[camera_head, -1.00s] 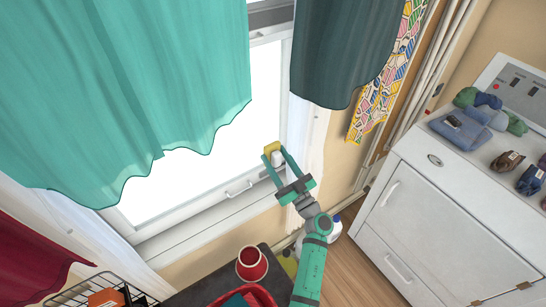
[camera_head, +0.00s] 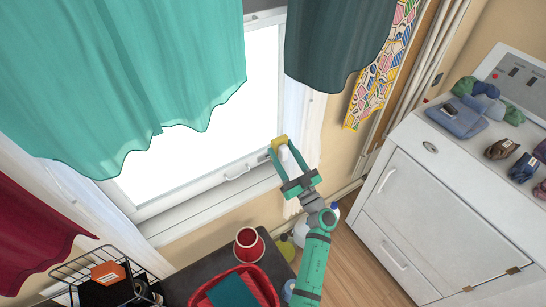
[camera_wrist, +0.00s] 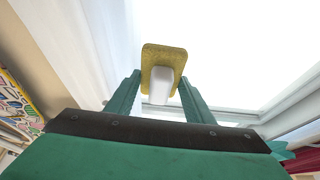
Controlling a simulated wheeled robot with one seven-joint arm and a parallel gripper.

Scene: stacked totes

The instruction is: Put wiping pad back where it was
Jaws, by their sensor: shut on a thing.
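The wiping pad, a yellow sponge head (camera_head: 279,141) with a white block-like handle (camera_head: 284,154), is held between the fingers of my gripper (camera_head: 283,155). It also shows in the wrist view, the yellow pad (camera_wrist: 163,55) above and the white part (camera_wrist: 160,87) below, between the two green fingertips. My gripper is raised in front of the right side of the window frame, above the sill. I cannot tell whether the pad touches the window.
Bottles (camera_head: 300,232) stand on the floor behind my arm. A white cabinet (camera_head: 415,200) with folded cloths stands right. Teal curtains hang above.

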